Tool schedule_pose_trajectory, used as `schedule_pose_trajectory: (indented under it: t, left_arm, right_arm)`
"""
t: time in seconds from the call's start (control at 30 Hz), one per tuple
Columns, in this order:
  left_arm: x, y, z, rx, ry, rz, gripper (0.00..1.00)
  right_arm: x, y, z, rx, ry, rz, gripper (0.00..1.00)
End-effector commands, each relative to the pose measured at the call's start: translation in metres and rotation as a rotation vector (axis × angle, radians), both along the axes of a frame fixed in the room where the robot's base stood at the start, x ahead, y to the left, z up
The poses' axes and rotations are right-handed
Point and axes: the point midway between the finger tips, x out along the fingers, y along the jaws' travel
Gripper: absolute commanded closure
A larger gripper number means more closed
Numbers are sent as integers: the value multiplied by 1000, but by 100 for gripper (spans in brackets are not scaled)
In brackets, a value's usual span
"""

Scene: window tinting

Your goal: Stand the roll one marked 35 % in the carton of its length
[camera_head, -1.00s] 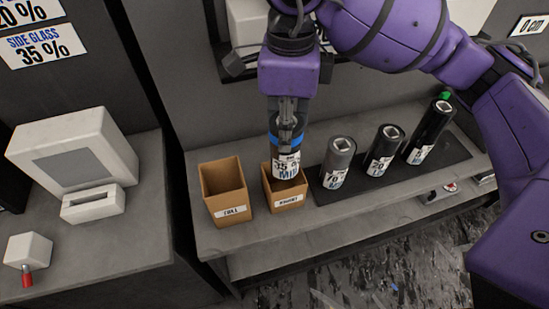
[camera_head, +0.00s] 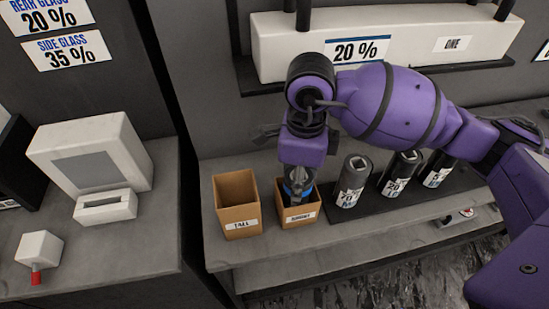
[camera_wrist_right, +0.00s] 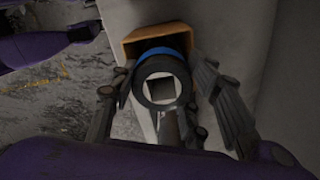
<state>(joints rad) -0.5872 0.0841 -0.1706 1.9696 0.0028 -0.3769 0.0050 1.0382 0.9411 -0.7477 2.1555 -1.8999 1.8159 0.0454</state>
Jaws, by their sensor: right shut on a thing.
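My right gripper (camera_head: 298,182) is shut on a dark roll with a blue band (camera_head: 295,191), upright over the mouth of the smaller brown carton (camera_head: 300,207). The roll's lower part and printed label are hidden inside this carton, whose own label is hard to read. In the right wrist view, the gripper fingers (camera_wrist_right: 162,110) flank the roll's round end with its square hole (camera_wrist_right: 160,88), and the carton's rim (camera_wrist_right: 158,36) shows behind the blue band. I cannot tell whether the roll touches the bottom. My left gripper is not in view.
A carton marked TALL (camera_head: 238,212) stands empty just left. Several rolls, including those marked 70 (camera_head: 350,185) and 20 (camera_head: 397,178), stand on a dark mat to the right. A white machine (camera_head: 385,45) stands behind. Signs at upper left read 20 % and 35 %.

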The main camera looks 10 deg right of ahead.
Motion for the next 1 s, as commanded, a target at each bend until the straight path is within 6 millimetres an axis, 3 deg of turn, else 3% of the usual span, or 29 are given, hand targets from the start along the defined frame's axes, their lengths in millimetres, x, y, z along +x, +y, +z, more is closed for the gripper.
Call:
schedule_pose_trajectory:
  t: [0.17, 0.2, 0.3, 0.73, 1.0]
  left_arm:
    - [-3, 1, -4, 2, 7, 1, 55]
    - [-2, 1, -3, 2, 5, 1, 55]
    - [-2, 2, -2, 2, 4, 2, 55]
    - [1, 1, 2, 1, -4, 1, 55]
    - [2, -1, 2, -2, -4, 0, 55]
  right_arm:
    - [0, 0, -5, 0, 2, -1, 100]
    - [-1, 0, -4, 0, 2, -1, 52]
    - [-1, 0, -4, 0, 2, -1, 39]
    - [0, 0, 5, 1, -1, -1, 38]
    - [2, 0, 58, 0, -4, 0, 38]
